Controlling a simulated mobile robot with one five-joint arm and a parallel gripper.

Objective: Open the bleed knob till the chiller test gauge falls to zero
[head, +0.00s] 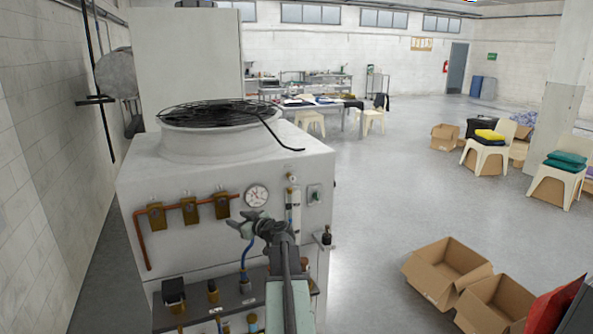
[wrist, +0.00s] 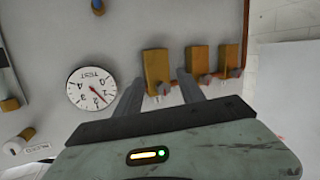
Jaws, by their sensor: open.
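The round white test gauge (head: 256,195) is on the front of the pale chiller cabinet. In the wrist view the gauge (wrist: 91,88) appears upside down, its thin needle pointing to the lower right; I cannot read its value surely. Three brass valves sit in a row beside it. The one nearest the gauge (head: 221,207) lies between my finger ends in the wrist view (wrist: 157,68). My gripper (head: 246,219) is open and empty in front of the panel; its fingertips (wrist: 160,80) show no clear contact. I cannot tell which knob is the bleed knob.
A copper pipe (head: 143,245) runs along the valves. A flow tube (head: 294,210) and a switch (head: 314,194) are right of the gauge. Several fittings stand on a lower ledge. A fan (head: 215,113) tops the cabinet. Open boxes (head: 446,268) lie right; floor between is clear.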

